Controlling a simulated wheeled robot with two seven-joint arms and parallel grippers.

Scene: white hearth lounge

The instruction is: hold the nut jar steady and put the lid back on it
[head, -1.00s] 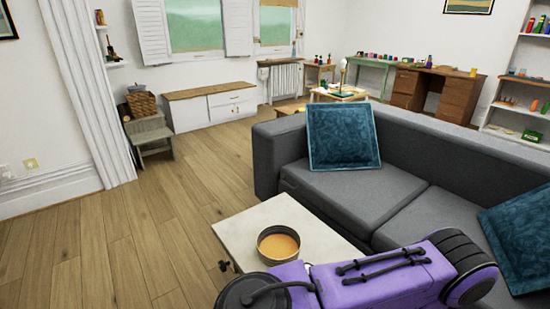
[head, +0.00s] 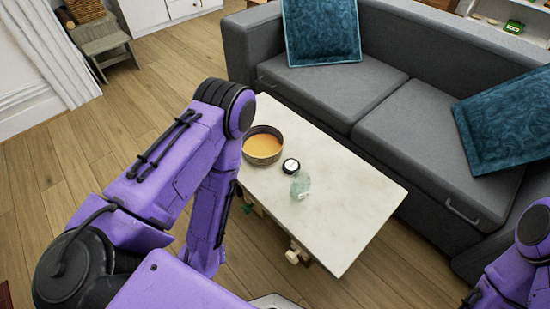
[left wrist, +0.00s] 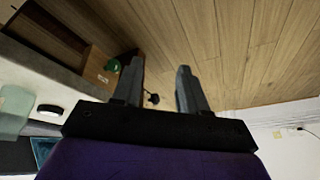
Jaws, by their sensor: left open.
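The nut jar (head: 300,187) is a small, pale green, see-through jar on the white coffee table. The lid (head: 291,166), dark with a white top, lies just behind it on the tabletop, apart from the jar's mouth. In the left wrist view the jar (left wrist: 12,110) and lid (left wrist: 50,110) show at the left edge. My left gripper (left wrist: 158,80) is open with nothing between its fingers, beside the table over the floor. In the head view my left arm hides it. My right arm enters at the lower right, but its gripper is out of view.
A round dark tin with an orange inside (head: 263,146) stands on the coffee table (head: 345,215) left of the lid. A grey sofa (head: 395,115) with teal cushions runs along the far side. The table's right half is bare. Small items show below the tabletop.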

